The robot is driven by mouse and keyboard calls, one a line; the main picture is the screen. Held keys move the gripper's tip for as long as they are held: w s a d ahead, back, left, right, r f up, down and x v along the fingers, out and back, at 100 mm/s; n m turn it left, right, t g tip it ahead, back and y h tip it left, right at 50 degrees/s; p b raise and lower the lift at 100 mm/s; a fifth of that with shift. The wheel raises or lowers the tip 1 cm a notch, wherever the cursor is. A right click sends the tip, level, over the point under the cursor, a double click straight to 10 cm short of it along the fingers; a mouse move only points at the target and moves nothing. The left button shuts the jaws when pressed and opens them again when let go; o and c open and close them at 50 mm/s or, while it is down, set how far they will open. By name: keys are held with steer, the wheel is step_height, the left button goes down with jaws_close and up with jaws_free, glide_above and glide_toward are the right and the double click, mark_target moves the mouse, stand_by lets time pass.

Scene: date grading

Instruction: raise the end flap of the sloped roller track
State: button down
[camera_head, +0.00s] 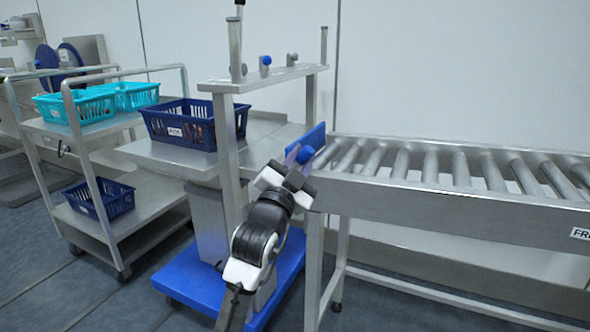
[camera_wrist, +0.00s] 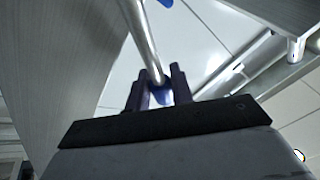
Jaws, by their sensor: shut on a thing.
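The sloped roller track (camera_head: 440,205) runs from the middle to the right edge of the head view. Its blue end flap (camera_head: 316,137) stands upright and tilted at the track's left end. A round blue knob (camera_head: 304,154) shows beside the flap. My gripper (camera_head: 296,160) is at this knob. In the wrist view, my gripper (camera_wrist: 161,90) is shut on the blue knob (camera_wrist: 162,97), at the end of a metal rod (camera_wrist: 140,38). The fingers partly hide the knob. How the rod joins the flap cannot be seen.
A steel stand (camera_head: 172,157) left of the track carries a dark blue basket (camera_head: 177,128). Its post (camera_head: 227,150) rises close to my arm. A cart (camera_head: 150,192) with turquoise baskets (camera_head: 83,107) stands further left. A blue base (camera_head: 195,287) lies below.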

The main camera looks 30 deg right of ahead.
steer(key=shift+s+d+f+m, duration=0.1)
steer(key=shift+d+f+m, duration=0.05)
steer(key=shift+m, duration=0.25)
steer(key=c, duration=1.2)
jaws_free()
steer(key=shift+f, duration=0.1)
